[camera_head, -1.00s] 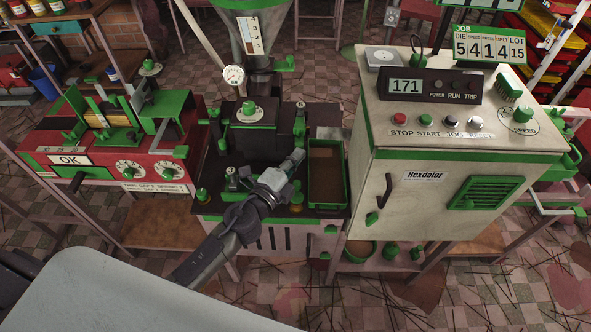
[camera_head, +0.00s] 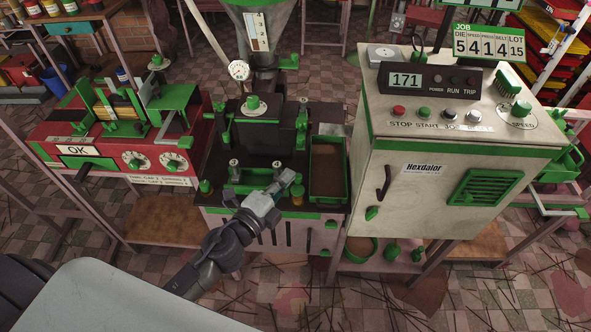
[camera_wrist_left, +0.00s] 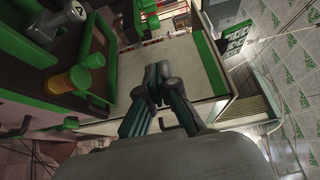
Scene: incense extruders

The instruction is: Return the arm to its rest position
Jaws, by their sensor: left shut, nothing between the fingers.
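My left gripper (camera_head: 274,196) is in front of the extruder machine (camera_head: 262,140), low near its front edge. Its fingers are shut and empty. In the left wrist view the closed fingertips (camera_wrist_left: 158,72) point over a pale panel (camera_wrist_left: 190,65) with a green strip. I cannot tell how near the fingers are to the machine. My right gripper does not show in any view.
A white control cabinet (camera_head: 450,140) reading 171 stands to the right, with a brown-filled green tray (camera_head: 327,170) beside the extruder. A red machine (camera_head: 115,135) with an OK label is to the left. Thin sticks (camera_head: 320,300) litter the tiled floor.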

